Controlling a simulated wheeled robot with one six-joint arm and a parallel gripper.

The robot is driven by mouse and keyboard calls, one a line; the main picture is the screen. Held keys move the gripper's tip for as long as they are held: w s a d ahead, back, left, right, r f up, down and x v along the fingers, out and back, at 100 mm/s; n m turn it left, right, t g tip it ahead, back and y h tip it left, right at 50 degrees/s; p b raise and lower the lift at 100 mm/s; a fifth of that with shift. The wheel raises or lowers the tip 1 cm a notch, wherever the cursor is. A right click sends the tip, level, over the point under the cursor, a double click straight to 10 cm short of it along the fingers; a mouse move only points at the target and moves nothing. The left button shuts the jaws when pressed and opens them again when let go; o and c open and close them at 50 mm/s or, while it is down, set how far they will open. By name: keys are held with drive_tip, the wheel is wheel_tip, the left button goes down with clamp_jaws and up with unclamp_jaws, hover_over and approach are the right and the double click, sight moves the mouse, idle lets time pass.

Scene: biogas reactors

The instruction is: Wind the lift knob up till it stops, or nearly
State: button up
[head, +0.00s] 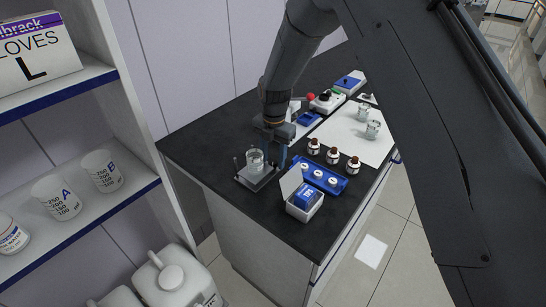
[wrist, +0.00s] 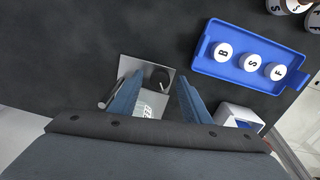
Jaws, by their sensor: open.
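The lift knob (wrist: 159,77) is a dark round knob with a pale pointer mark, on a grey metal lift stand (wrist: 133,66). My gripper (wrist: 160,80) is open, its two blue fingers on either side of the knob with gaps; I cannot tell the height between them. A clear glass beaker (wrist: 150,106) with markings stands on the stand, partly hidden by my gripper. In the head view the lift stand (head: 262,183) and beaker (head: 254,160) show beside my gripper (head: 275,150), which hides the knob there.
A blue tray (wrist: 240,79) holds white-capped vials marked B, S and F. A white open box (head: 303,213) stands at the bench's front corner. Several brown bottles (head: 332,155) stand behind the tray; a white mat (head: 350,130) with glass beakers lies at the back right.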

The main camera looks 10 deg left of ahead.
sight(273, 162)
drive_tip(key=c, duration=1)
drive_tip(key=shift+m+b, duration=0.7)
drive_tip(key=shift+m, duration=0.1)
drive_tip(key=shift+c, duration=0.2)
drive_tip(key=shift+m+b, duration=0.65)
drive_tip(key=shift+m, duration=0.95)
drive_tip(key=o, duration=1)
drive_tip(key=shift+o, duration=0.2)
drive_tip(key=shift+r+b, duration=1.35)
drive_tip(key=shift+r, duration=2.6)
